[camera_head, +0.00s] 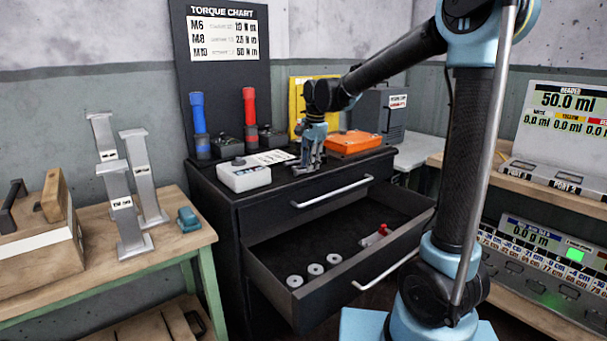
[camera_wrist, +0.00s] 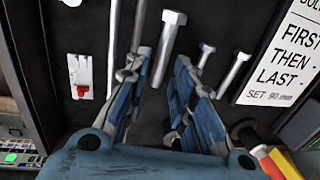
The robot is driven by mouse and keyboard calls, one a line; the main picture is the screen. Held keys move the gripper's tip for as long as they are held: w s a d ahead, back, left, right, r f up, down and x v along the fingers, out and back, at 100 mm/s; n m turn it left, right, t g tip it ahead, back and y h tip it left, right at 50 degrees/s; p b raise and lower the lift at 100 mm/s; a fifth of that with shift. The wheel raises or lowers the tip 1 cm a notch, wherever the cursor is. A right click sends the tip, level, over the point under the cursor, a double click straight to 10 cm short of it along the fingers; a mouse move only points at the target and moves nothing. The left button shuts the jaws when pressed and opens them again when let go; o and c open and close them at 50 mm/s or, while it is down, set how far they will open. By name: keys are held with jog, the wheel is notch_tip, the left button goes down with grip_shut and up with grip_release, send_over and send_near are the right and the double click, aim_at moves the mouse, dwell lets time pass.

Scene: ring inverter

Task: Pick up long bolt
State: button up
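In the wrist view, a large grey bolt (camera_wrist: 168,45) with a hex head lies on a dark surface, its head toward the top. Two smaller bolts (camera_wrist: 207,55) (camera_wrist: 235,68) lie to its right. Two thin metal rods (camera_wrist: 138,25) (camera_wrist: 113,35) run to its left, partly cut off by the frame top and my left finger; I cannot tell what they are. My gripper (camera_wrist: 164,62) is open, with the large bolt's lower end showing between the fingers. In the head view my gripper (camera_head: 308,165) points down at the cabinet top, where the bolts are too small to make out.
The black cabinet (camera_head: 222,200) has an open drawer (camera_head: 262,285) with several grey rings (camera_head: 315,269) and a red-and-white part (camera_head: 378,235).

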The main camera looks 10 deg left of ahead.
jog(key=shift+w+a+f, duration=0.1)
jog(key=shift+f, duration=0.7)
grip_shut()
jog(key=shift+r, duration=0.15)
